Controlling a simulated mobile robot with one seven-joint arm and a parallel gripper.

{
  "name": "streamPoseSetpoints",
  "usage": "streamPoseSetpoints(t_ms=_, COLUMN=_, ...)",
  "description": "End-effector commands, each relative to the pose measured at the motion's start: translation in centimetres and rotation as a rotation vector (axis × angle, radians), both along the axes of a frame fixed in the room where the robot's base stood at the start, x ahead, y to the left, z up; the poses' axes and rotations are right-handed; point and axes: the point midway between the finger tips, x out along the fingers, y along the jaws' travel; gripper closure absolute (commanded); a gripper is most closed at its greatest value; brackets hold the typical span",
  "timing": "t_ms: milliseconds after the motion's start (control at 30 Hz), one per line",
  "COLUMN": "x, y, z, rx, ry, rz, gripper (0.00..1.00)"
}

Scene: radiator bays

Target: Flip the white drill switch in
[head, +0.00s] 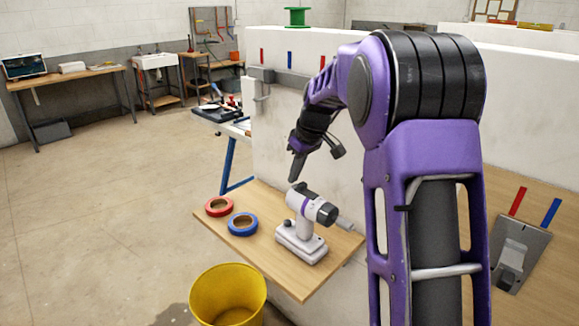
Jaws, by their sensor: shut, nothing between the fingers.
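A white drill (303,230) with a black and purple collar stands upright on its base on a wooden shelf board (270,266). Its chuck end points to the lower right. A dark round knob shows low on its handle; I cannot tell whether this is the switch or how it is set. My gripper (294,180) points down just above the rear top of the drill. It is shut with nothing in it. I cannot tell whether its tip touches the drill.
A red tape roll (219,206) and a blue tape roll (242,223) lie left of the drill. A yellow bucket (228,292) stands below the board's front edge. A white wall (275,140) rises behind the board. Open floor lies at left.

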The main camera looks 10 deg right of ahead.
Motion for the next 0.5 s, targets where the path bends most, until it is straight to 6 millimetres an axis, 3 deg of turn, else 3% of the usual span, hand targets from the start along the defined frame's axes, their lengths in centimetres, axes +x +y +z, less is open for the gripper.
streamPoseSetpoints(t_ms=500, x=-0.97, y=-0.62, z=-0.05, rx=0.001, ry=0.001, rz=0.0, gripper=1.0)
